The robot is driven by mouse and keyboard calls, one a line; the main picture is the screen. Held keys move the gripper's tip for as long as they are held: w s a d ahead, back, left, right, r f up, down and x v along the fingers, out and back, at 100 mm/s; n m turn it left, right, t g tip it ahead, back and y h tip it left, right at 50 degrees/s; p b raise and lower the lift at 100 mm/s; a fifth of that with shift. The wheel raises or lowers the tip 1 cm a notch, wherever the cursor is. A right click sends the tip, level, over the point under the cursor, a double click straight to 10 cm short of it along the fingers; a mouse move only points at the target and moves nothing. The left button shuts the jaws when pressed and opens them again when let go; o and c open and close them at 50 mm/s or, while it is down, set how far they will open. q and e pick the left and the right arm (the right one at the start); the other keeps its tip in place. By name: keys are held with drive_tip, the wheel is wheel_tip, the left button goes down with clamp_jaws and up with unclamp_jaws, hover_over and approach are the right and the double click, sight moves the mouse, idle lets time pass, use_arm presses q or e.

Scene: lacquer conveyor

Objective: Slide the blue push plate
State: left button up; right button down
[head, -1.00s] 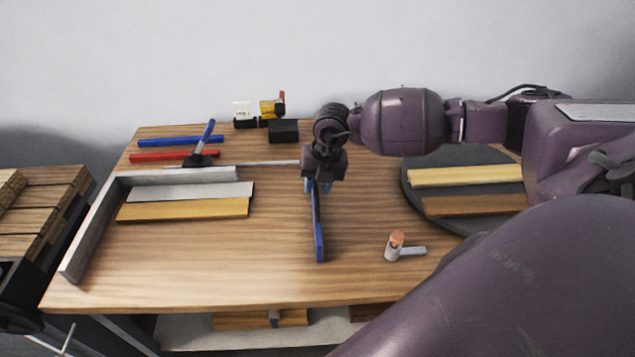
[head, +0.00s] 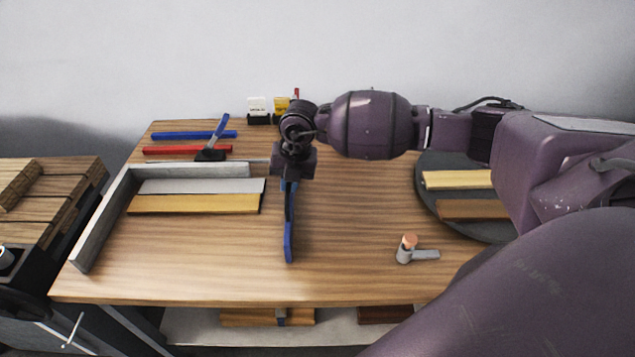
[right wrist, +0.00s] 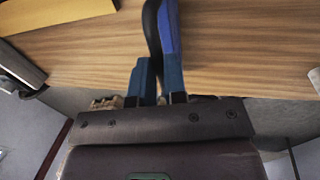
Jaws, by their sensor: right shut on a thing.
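The blue push plate (head: 289,236) stands on edge on the wooden table, long and thin, running from near to far. My right gripper (head: 288,186) is shut on its far part from above and partly hides it. In the right wrist view the plate (right wrist: 169,28) rises from between the fingers (right wrist: 158,82). Left of the plate, a short gap away, lie a yellow strip (head: 193,204) and a pale grey strip (head: 192,187). They lie inside a grey L-shaped fence (head: 100,219). My left gripper is not in view.
A blue bar (head: 193,135), a red bar (head: 186,150) and a blue-handled tool (head: 218,135) lie at the back left. A small orange-topped cylinder (head: 407,249) stands to the right. A dark round disc (head: 428,197) bears two strips. The table's front middle is clear.

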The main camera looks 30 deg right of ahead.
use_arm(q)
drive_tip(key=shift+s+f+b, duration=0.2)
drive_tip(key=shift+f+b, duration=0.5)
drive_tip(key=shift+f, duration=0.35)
use_arm(e)
drive_tip(key=w+a, duration=0.5)
drive_tip(key=a, duration=0.4)
drive_tip(key=shift+w, duration=0.3)
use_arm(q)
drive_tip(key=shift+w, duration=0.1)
use_arm(e)
drive_tip(key=c, duration=1.2)
unclamp_jaws()
drive_tip(key=shift+o, duration=0.2)
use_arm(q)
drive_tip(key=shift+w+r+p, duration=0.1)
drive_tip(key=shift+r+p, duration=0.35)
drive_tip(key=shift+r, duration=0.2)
use_arm(e)
wheel_tip(320, 180, up, 11)
drive_tip(key=s+d, duration=0.1)
drive_tip(key=shift+d+f, duration=0.2)
drive_tip(key=shift+d, duration=0.15)
